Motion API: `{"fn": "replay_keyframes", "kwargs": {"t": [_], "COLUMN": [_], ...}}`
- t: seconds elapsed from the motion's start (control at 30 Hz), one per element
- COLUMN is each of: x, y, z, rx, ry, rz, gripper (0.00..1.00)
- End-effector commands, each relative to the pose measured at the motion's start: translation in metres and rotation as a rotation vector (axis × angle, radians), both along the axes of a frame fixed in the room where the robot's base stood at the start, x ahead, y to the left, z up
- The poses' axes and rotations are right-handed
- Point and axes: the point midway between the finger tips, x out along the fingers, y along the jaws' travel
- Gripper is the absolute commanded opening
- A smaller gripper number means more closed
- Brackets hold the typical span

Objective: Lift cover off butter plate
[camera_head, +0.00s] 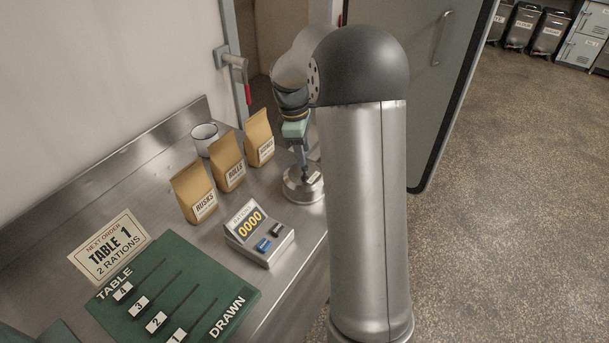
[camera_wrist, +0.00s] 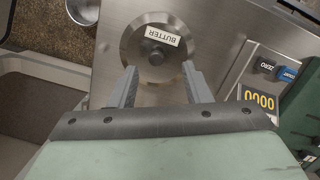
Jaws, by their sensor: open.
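The round metal butter cover (camera_wrist: 135,38), with a white "BUTTER" label and a dark knob (camera_wrist: 154,57) at its middle, lies on the steel counter. It also shows in the head view (camera_head: 296,192) at the counter's right end, partly behind my arm. I cannot make out the plate apart from the cover. My gripper (camera_wrist: 159,71) is open and empty. In the wrist view its two fingertips lie on either side of a spot just below the knob. In the head view my gripper (camera_head: 301,168) points down above the cover; whether the fingers touch it is hidden.
Paper bags marked "RUSKS" (camera_head: 194,192) and "ROLLS" (camera_head: 227,161), and a third bag (camera_head: 259,138), stand left of the cover. A white mug (camera_head: 204,138) is behind them. The rations counter (camera_head: 258,239), reading 0000, and a green board (camera_head: 172,290) lie nearer.

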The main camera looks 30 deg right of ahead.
Motion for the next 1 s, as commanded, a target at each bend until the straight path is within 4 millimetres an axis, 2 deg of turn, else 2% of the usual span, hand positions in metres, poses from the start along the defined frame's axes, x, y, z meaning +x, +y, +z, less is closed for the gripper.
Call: {"fn": "replay_keyframes", "kwargs": {"t": [0.13, 0.4, 0.7, 0.87, 1.0], "x": [0.001, 0.003, 0.003, 0.003, 0.003], "y": [-0.001, -0.004, -0.005, -0.005, -0.005], "z": [-0.01, -0.048, -0.054, -0.053, -0.053], "rx": [0.0, 0.0, -0.001, -0.001, 0.0], "ry": [0.002, 0.002, -0.001, -0.001, -0.002], "rz": [0.0, -0.001, -0.001, -0.001, -0.001], "gripper": [0.44, 0.44, 0.44, 0.0, 0.0]}}
